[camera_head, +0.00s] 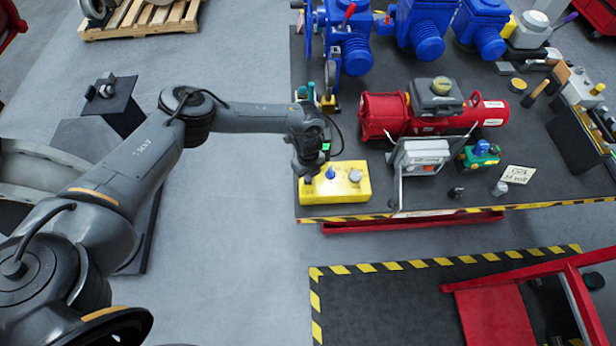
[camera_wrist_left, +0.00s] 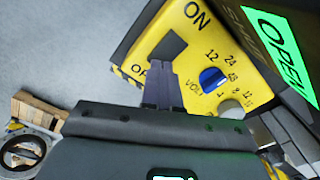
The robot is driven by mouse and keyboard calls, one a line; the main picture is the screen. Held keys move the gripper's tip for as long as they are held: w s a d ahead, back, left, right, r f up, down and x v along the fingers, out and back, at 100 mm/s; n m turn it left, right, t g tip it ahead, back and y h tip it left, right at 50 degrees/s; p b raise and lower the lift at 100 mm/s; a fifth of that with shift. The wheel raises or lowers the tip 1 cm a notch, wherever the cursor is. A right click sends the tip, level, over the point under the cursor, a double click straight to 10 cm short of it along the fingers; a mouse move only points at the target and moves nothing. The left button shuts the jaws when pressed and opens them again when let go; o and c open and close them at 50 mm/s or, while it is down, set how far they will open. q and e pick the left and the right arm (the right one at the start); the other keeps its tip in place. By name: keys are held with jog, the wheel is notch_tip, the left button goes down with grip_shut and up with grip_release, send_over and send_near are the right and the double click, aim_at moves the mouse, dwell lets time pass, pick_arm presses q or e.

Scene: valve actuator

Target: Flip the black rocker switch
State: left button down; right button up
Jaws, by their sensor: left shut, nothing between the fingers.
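A yellow control box (camera_head: 350,190) sits at the left front corner of the dark work table. In the left wrist view the box (camera_wrist_left: 180,22) carries "ON" lettering, a blue knob (camera_wrist_left: 212,79) with numbers around it and a grey knob (camera_wrist_left: 230,108). The black rocker switch (camera_wrist_left: 170,46) lies between "ON" and a partly covered label. The switch is hidden in the head view. My left gripper (camera_head: 307,172) is over the left end of the box. Its shut, empty fingers (camera_wrist_left: 160,82) point at the switch and overlap its near end; I cannot tell whether they touch.
A dark panel with a green "OPEN" display (camera_wrist_left: 280,48) stands close beside the box. A red motor (camera_head: 385,115) and a grey-white box (camera_head: 420,153) stand to the right. Blue valve actuators (camera_head: 425,30) are at the back. Open floor (camera_head: 240,230) lies left of the table.

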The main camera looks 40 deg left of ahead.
pick_arm(q)
jog(key=shift+f+b, duration=0.4)
jog(key=shift+f, duration=0.1)
dwell(0.8)
jog(key=shift+f+b, duration=0.3)
jog(key=shift+f, duration=0.15)
jog(key=shift+r, duration=0.1)
notch_tip(320, 180, up, 4)
jog(key=p, duration=0.3)
jog(key=shift+f, duration=0.25)
jog(key=shift+r+p, duration=1.75)
jog(key=shift+p, duration=0.05)
jog(key=shift+s+f, duration=0.1)
